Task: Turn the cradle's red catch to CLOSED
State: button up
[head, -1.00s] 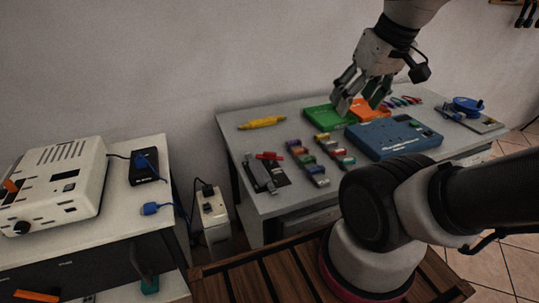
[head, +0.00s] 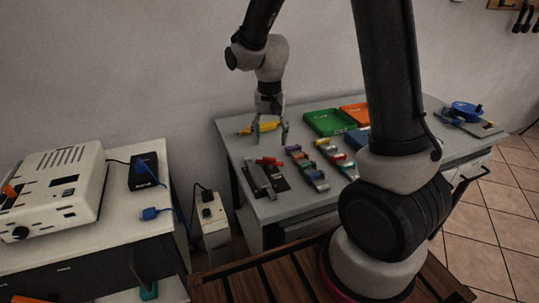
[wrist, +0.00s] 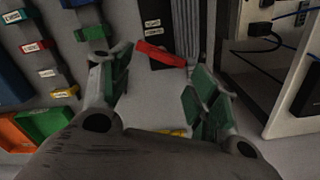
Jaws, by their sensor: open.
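The cradle (head: 259,179) is a grey bracket with a black labelled plate at the near left of the grey table. Its red catch (head: 268,161) sits across the top of it. In the wrist view the red catch (wrist: 160,54) lies slanted across the black plate (wrist: 156,22) and the grey cradle rail (wrist: 186,28), just beyond my fingertips. The plate's labels are too small to read. My gripper (head: 270,138) points down over the table, behind the catch in the head view. Its green-padded fingers (wrist: 158,80) are open and empty.
A yellow object (head: 245,130) lies behind my gripper. Green (head: 328,122) and orange (head: 356,112) trays stand farther right. A white power box (head: 213,226) stands beside the table's left edge.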

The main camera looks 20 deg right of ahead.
aim_at(270, 158)
jog(key=shift+w+m, duration=0.15)
jog(key=shift+m, duration=0.35)
jog(key=shift+w+a+f, duration=0.1)
jog(key=shift+f, duration=0.1)
notch_tip(270, 158, down, 7)
jog(key=shift+f, duration=0.2)
jog(key=shift+c, duration=0.2)
jog(key=c, duration=1)
